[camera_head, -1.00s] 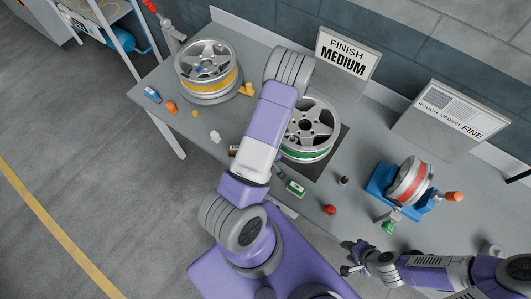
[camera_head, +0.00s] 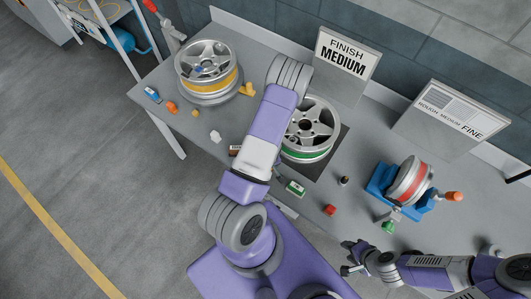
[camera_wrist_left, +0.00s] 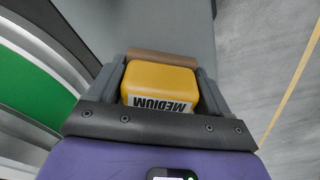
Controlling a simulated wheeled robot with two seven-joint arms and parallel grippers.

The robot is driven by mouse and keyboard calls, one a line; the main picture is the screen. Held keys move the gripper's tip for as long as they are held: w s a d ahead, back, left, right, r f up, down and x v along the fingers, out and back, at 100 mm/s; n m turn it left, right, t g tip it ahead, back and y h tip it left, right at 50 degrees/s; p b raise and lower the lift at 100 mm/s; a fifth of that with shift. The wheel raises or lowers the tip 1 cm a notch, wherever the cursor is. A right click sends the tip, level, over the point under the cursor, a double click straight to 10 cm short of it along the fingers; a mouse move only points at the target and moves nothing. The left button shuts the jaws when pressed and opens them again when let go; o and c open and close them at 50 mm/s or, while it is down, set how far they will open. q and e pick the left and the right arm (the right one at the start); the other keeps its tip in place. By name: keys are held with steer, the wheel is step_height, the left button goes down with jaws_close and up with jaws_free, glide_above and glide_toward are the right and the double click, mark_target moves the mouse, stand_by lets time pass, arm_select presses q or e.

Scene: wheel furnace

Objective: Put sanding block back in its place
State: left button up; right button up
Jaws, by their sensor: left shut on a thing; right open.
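A yellow block labelled MEDIUM (camera_wrist_left: 158,86), with a brown strip along its far side, sits between the fingers of my left gripper (camera_wrist_left: 160,82) in the left wrist view. That gripper is shut on it. My right gripper (camera_head: 347,258) is open and empty at the table's front edge, in the head view's lower right.
A FINISH MEDIUM sign (camera_head: 345,57) and a ROUGH MEDIUM FINE board (camera_head: 450,110) stand at the back. A yellow-banded wheel (camera_head: 208,70) is left; a red-banded wheel (camera_head: 408,185) sits in a blue stand at right.

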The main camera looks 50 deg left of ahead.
arm_select(q)
steer(key=shift+f, duration=0.5)
steer(key=o, duration=0.9)
steer(key=shift+w+a+r, duration=0.1)
steer(key=shift+a+r, duration=0.2)
steer(key=shift+r, duration=0.5)
steer(key=shift+w+a+r, duration=0.1)
steer(key=shift+a+r, duration=0.25)
steer(key=shift+r, duration=0.5)
steer(key=shift+w+a+r, duration=0.1)
steer(key=shift+a+r, duration=0.2)
steer(key=shift+r, duration=0.5)
steer(key=shift+w+a+r, duration=0.1)
steer(key=shift+a+r, duration=0.1)
steer(key=shift+a, duration=0.1)
steer(key=shift+w+a+r, duration=0.25)
steer(key=shift+w+a, duration=0.45)
steer(key=shift+a, duration=1.4)
steer(key=shift+w+a+r, duration=0.3)
steer(key=shift+w+a, duration=0.35)
steer(key=shift+a, duration=1.5)
steer(key=shift+w+a+r, duration=0.25)
steer(key=shift+w+a, duration=0.45)
steer(key=shift+a, duration=1.4)
